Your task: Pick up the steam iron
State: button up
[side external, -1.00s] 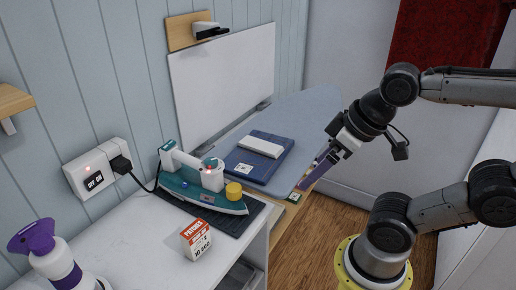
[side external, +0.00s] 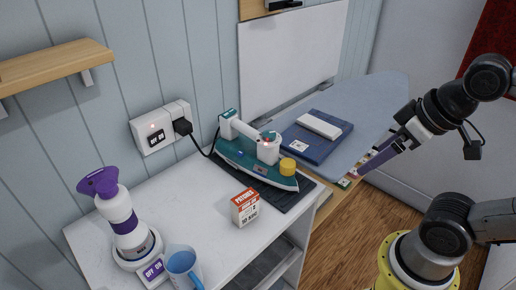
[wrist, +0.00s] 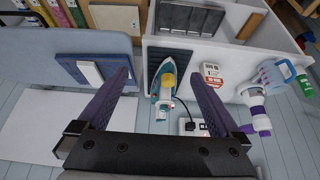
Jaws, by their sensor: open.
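The steam iron (side external: 258,160) is teal and white with a yellow cap. It lies flat on a dark mat (side external: 298,196) on the white counter, its cord running to a wall socket. In the wrist view the iron (wrist: 163,92) shows beyond and between the fingers, nearer the right one. My gripper (side external: 352,178) is open and empty, to the right of the iron in the side view, off the counter's edge and apart from it. In the wrist view its two purple fingers (wrist: 158,80) are spread wide.
A small orange-and-white box (side external: 245,207) stands in front of the iron. A purple-and-white steamer (side external: 127,225) and a blue mug (side external: 183,265) are at the counter's left. The socket (side external: 162,127) is on the wall. Folded blue cloth (side external: 316,140) lies on the ironing board (side external: 378,95).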

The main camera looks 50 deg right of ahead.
jog(key=shift+c, duration=0.3)
jog(key=c, duration=0.4)
jog(key=shift+c, duration=0.2)
